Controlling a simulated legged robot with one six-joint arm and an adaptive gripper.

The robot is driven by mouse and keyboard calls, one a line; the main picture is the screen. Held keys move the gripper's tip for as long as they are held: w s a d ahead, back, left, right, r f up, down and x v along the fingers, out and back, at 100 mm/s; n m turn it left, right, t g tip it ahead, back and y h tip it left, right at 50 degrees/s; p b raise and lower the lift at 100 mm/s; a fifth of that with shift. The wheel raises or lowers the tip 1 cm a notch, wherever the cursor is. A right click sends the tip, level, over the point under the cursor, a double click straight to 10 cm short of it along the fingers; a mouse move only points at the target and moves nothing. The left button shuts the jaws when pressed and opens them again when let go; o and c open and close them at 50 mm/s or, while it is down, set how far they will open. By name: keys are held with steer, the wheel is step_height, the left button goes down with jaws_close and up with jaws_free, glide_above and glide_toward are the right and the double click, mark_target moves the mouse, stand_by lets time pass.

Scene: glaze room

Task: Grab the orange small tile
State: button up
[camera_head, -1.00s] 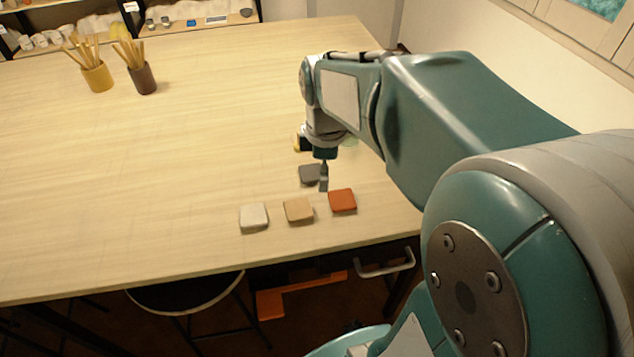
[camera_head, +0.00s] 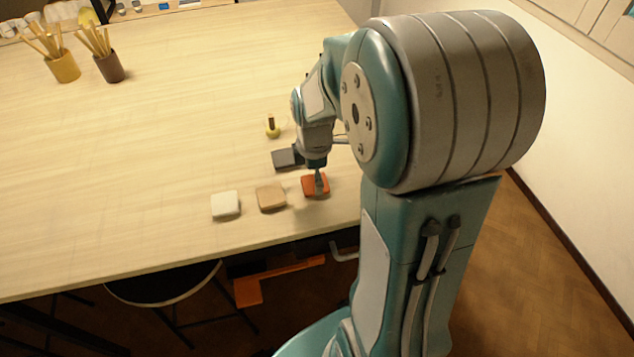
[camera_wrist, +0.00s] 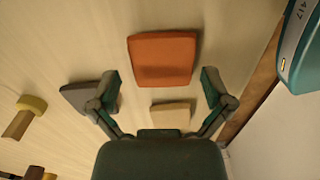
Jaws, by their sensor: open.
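The orange small tile (camera_head: 310,187) lies flat on the table near its front edge, at the right end of a row of tiles. In the head view my gripper (camera_head: 319,188) is over it and hides part of it. In the wrist view the orange tile (camera_wrist: 162,58) shows whole, ahead of and between the open fingers of my gripper (camera_wrist: 160,84). The fingers stand to either side with nothing between them that I can see held. I cannot tell how high the fingertips are above the table.
A tan tile (camera_head: 271,198) and a white tile (camera_head: 225,205) lie left of the orange one. A grey tile (camera_head: 285,158) lies behind it, with a small yellow-based stamp-like object (camera_head: 272,128) farther back. Two cups of sticks (camera_head: 64,68) stand far left.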

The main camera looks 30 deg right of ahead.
steer(key=shift+f, duration=0.5)
steer(key=shift+a+f, duration=0.1)
steer(key=shift+a, duration=0.35)
steer(key=c, duration=0.9)
steer(key=shift+d, duration=0.2)
steer(key=shift+c, duration=0.3)
